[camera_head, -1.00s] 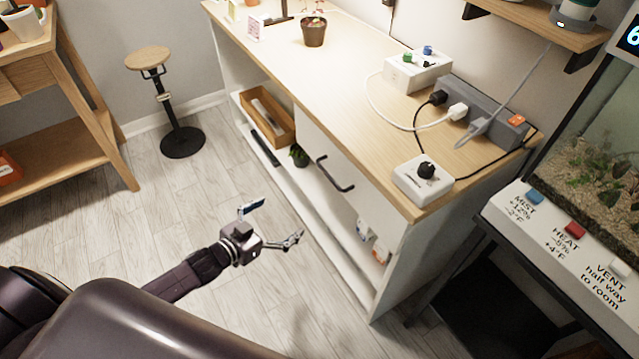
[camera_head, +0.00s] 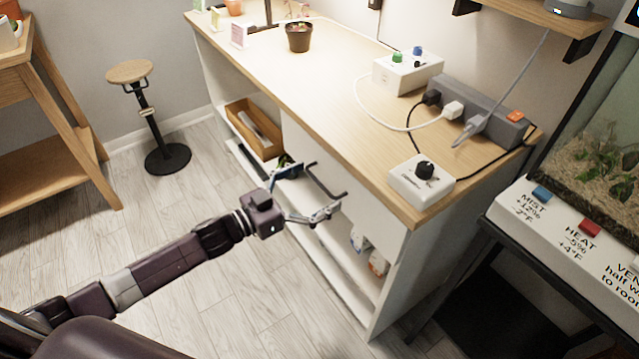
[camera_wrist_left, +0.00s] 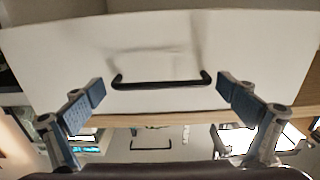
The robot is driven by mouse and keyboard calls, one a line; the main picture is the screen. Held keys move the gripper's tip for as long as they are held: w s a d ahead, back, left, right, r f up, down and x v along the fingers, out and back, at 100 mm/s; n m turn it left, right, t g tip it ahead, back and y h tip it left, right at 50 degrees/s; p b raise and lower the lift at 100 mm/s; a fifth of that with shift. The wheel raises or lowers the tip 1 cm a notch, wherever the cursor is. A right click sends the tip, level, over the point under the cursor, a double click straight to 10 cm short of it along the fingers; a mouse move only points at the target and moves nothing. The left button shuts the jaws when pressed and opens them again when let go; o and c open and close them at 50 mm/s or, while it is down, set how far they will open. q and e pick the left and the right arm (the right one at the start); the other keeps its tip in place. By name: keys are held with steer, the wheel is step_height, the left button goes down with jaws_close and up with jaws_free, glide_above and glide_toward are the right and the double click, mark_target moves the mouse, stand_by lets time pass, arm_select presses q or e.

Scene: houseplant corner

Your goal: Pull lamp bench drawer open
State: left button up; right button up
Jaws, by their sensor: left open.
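The lamp bench drawer has a white front (camera_head: 305,147) under the wooden top of the bench (camera_head: 330,105), and it looks shut. In the left wrist view the handle (camera_wrist_left: 160,84) runs level across the white drawer front (camera_wrist_left: 160,45). My left gripper (camera_head: 316,189) is open in front of the handle. In the wrist view its blue-padded fingers (camera_wrist_left: 160,90) stand left and right of the handle, apart from its ends. My right gripper is not in view.
A power strip (camera_head: 480,108) and a dial box (camera_head: 421,181) sit on the bench top. A stool (camera_head: 150,115) stands left; the floor between is clear.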

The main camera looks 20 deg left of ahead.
arm_select(q)
steer(key=shift+w+d, duration=0.2)
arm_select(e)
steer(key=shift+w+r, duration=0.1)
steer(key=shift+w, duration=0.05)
